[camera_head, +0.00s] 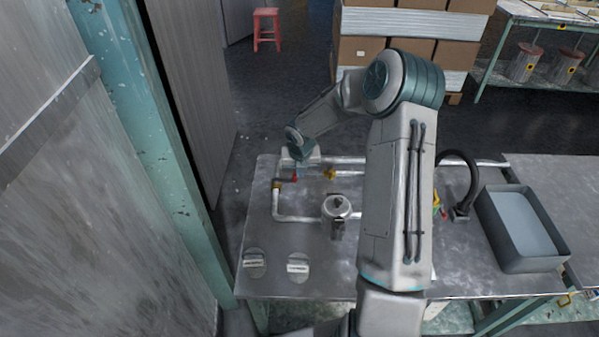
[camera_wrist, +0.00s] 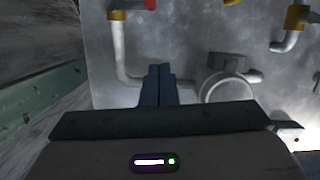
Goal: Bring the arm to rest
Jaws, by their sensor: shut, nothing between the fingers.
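My arm (camera_head: 397,190) reaches from the front of the metal table up and over to the back left, with its elbow high. My gripper (camera_wrist: 158,72) is shut, with its two dark fingers side by side and nothing between them. In the head view the wrist is above the back left of the table, near the white tubing (camera_head: 279,205), and the fingertips are hard to make out. In the wrist view the fingers point between the bent white tube (camera_wrist: 120,62) and the round lidded vessel (camera_wrist: 230,92). I cannot tell whether they touch anything.
The lidded vessel (camera_head: 337,208) stands mid-table beside the tubing. Two labelled discs (camera_head: 254,264) (camera_head: 298,268) lie at the front left. A grey water basin (camera_head: 521,228) stands at the right. A teal post (camera_head: 150,130) and wall are close on the left.

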